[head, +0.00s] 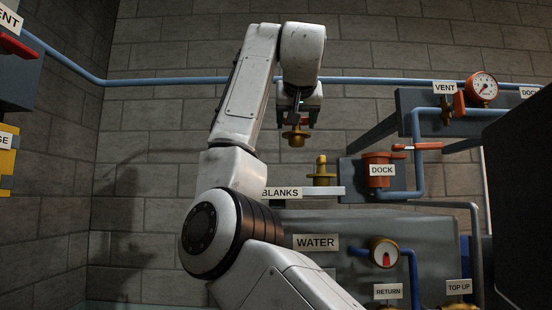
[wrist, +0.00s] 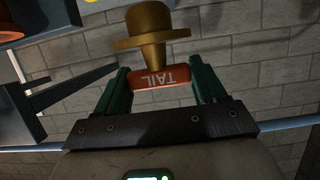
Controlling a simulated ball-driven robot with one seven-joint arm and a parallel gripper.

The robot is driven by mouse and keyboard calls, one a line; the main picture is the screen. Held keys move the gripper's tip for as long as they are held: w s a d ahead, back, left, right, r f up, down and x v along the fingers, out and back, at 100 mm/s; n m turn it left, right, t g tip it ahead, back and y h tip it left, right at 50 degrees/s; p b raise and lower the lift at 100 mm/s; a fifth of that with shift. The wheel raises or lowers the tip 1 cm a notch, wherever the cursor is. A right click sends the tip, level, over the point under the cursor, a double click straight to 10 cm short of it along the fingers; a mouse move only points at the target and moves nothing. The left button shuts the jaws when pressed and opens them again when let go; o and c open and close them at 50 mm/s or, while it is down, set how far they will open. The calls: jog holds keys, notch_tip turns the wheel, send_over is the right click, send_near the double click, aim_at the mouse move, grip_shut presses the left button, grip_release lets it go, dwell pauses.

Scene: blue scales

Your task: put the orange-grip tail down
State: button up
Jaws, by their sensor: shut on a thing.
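My gripper (head: 299,112) is shut on the orange-grip tail and holds it in the air, left of the dock and above the blanks shelf. In the wrist view, my gripper (wrist: 161,88) has its green fingers on both ends of the orange grip (wrist: 163,79), marked TAIL upside down. The tail's brass flanged body (wrist: 150,27) sticks out beyond the fingers. In the head view the brass part of the tail (head: 296,137) hangs below the fingers; most of the grip is hidden.
The BLANKS shelf (head: 333,190) carries one upright brass piece (head: 321,173). Right of it stands the orange dock fitting (head: 378,160) labelled DOCK. A gauge (head: 482,87), a VENT valve and blue pipes are at the upper right. A WATER panel (head: 340,222) is below. A dark block (head: 520,190) fills the right edge.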

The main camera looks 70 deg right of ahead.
jog(key=w+f, duration=0.1)
jog(key=f, duration=0.2)
jog(key=w+d+f+p, duration=0.1)
jog(key=w+f, duration=0.1)
jog(key=w+d+f, duration=0.1)
jog(key=w+f, duration=0.1)
jog(key=f, duration=0.1)
jog(key=shift+w+d+f+p, duration=0.15)
jog(key=shift+w+f+p, duration=0.1)
jog(key=shift+f+p, duration=0.1)
jog(key=shift+s+f, duration=0.1)
jog(key=shift+f, duration=0.2)
jog(key=shift+f, duration=0.1)
jog(key=o, duration=1.3)
jog(key=shift+f, duration=0.1)
jog(key=shift+r, duration=0.2)
jog(key=b+v, duration=0.3)
jog(key=v, duration=0.9)
jog(key=shift+f, duration=0.1)
